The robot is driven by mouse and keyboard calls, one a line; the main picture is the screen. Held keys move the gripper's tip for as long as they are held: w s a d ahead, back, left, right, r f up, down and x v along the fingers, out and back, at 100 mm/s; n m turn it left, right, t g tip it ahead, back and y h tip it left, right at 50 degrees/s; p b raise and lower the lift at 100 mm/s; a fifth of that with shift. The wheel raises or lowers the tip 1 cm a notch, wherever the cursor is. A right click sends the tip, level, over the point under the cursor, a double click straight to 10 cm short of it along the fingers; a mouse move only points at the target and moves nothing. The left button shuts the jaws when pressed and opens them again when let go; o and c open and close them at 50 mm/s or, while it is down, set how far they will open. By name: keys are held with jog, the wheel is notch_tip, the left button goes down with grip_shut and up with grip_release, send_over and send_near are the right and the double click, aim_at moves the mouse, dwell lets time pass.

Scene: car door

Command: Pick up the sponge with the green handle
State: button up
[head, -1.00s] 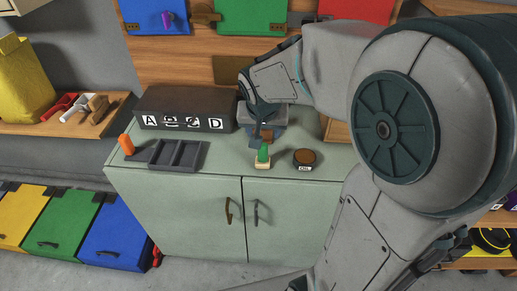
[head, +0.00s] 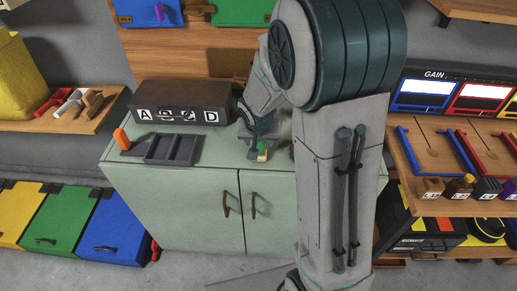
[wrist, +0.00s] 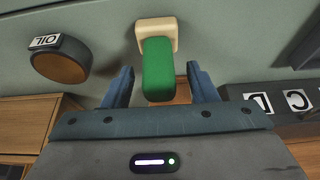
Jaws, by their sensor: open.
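The sponge with the green handle (wrist: 158,68) stands on the pale green cabinet top; its cream sponge base (wrist: 156,35) shows at the top centre of the wrist view. In the head view the sponge (head: 262,148) is small, beside my gripper. My gripper (wrist: 160,84) is open, with one blue finger on each side of the green handle. I cannot tell whether either finger touches the handle. In the head view my gripper (head: 258,138) is low over the cabinet top, partly hidden by my arm.
A round brown-topped OIL container (wrist: 62,58) stands left of the sponge in the wrist view. A dark box with letters (head: 182,103) stands at the back of the cabinet. A grey divided tray (head: 172,149) and an orange-handled tool (head: 122,139) lie to the left.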

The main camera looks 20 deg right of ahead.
jog(key=shift+f, duration=0.15)
jog(key=c, duration=1.1)
jog(key=shift+w, duration=0.1)
jog(key=r, duration=0.4)
jog(key=shift+d+r, duration=0.25)
jog(key=shift+r, duration=0.1)
jog(key=s+d+r, duration=0.1)
jog(key=d+r, duration=0.1)
jog(key=d, duration=0.1)
jog(key=s+d+r, duration=0.1)
jog(key=d+r, duration=0.1)
jog(key=d, duration=0.2)
jog(key=s+d+r, duration=0.1)
jog(key=d+r, duration=0.1)
jog(key=d, duration=0.2)
jog(key=shift+r, duration=0.2)
